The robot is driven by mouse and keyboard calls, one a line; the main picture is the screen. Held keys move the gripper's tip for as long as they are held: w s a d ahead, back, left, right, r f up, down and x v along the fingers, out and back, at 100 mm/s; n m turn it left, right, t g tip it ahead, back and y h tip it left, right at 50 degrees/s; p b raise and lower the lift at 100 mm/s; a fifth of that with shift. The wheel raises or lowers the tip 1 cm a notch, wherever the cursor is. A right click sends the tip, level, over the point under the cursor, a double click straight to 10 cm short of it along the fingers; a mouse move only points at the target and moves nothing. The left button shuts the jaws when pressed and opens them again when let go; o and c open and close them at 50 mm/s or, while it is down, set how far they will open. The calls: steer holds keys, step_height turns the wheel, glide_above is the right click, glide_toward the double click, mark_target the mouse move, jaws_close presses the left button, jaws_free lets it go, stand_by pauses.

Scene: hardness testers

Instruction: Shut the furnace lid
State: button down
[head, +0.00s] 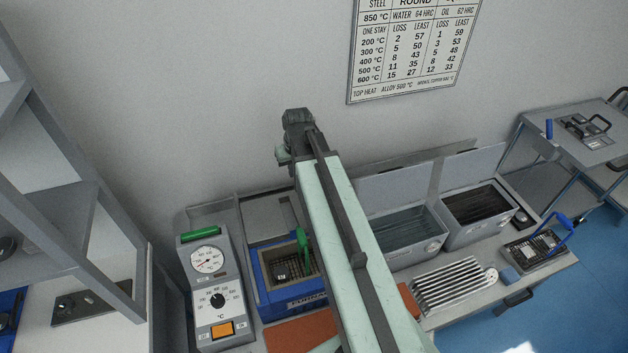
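The furnace (292,301) is a blue box on the bench, left of my arm. Its top is open, and a small dark block (281,277) and a grate show inside. A grey panel (270,214), which looks like the raised lid, stands at its back. A green handle (303,243) rises at the furnace's right side, close to my arm. My pale green arm crosses the view and hides part of the furnace's right side. The arm's dark joint is above the bench, before the wall. My gripper's fingers do not show.
A control box (212,283) with a gauge, dial and orange switch stands left of the furnace. Two open tanks (431,249) (498,230) stand to the right. A ribbed rack (455,287) and a blue-handled basket (537,248) lie before them. Grey shelves (75,190) stand at left.

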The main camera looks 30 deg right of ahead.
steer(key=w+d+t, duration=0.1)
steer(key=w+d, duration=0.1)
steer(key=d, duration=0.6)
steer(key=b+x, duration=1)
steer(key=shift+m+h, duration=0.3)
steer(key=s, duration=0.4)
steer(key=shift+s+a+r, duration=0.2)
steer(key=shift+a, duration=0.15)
